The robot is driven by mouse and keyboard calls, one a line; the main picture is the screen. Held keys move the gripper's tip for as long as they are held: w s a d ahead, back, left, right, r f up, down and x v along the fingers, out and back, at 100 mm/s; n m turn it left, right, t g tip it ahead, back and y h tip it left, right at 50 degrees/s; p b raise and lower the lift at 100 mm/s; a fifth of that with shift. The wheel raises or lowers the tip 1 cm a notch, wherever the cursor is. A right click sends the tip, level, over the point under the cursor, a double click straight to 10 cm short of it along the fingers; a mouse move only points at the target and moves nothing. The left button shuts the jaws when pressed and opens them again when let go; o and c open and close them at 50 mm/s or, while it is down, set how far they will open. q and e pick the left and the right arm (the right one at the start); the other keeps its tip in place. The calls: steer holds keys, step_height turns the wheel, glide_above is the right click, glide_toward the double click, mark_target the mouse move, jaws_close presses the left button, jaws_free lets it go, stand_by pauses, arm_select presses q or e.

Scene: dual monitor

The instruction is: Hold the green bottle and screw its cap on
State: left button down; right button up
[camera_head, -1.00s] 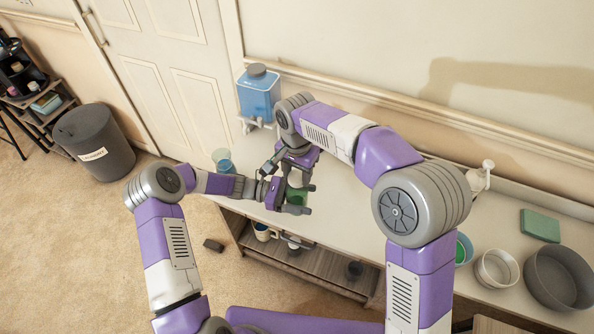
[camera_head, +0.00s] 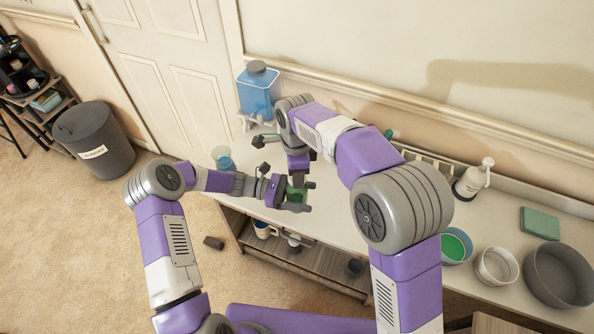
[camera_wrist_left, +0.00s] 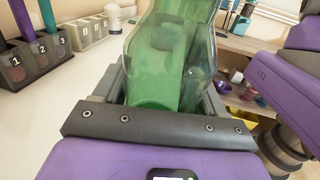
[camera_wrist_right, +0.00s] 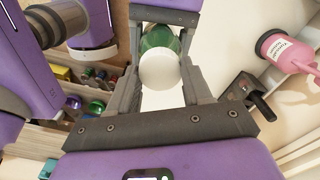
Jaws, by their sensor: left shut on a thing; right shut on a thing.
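The green bottle (camera_head: 296,193) is at the left end of the counter, partly hidden by my grippers in the head view. My left gripper (camera_head: 290,192) is shut around its body from the left. In the left wrist view the clear green bottle (camera_wrist_left: 172,60) fills the space between the fingers. My right gripper (camera_head: 298,178) is directly above the bottle. In the right wrist view the round white cap (camera_wrist_right: 160,69) is between its fingers, with the green bottle (camera_wrist_right: 158,38) right behind it. The gripper is shut on the cap. The thread between cap and bottle is hidden.
A blue dispenser (camera_head: 258,92) and a blue-tinted cup (camera_head: 223,158) stand behind and left of my grippers. A pump bottle (camera_head: 469,184), bowls (camera_head: 496,266) and a green sponge (camera_head: 540,224) are on the right. Shelves (camera_head: 300,262) lie below the counter's front edge.

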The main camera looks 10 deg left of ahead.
steer(key=m, duration=0.6)
steer(key=shift+m, duration=0.4)
steer(key=m, duration=0.8)
steer(key=shift+f, duration=0.2)
steer(key=shift+s+d+f+m, duration=0.1)
steer(key=shift+f+m, duration=0.1)
steer(key=shift+m, duration=0.4)
steer(key=shift+s+d+f+m, duration=0.1)
steer(key=shift+f+m, duration=0.05)
steer(key=shift+m, duration=0.45)
steer(key=shift+d+m, duration=0.1)
steer(key=shift+m, duration=0.7)
steer(key=shift+w+a+r+m, duration=0.15)
steer(key=shift+a+r+m, duration=0.05)
steer(key=shift+r+m, duration=0.2)
steer(key=o, duration=1)
steer(key=shift+a+r, duration=0.1)
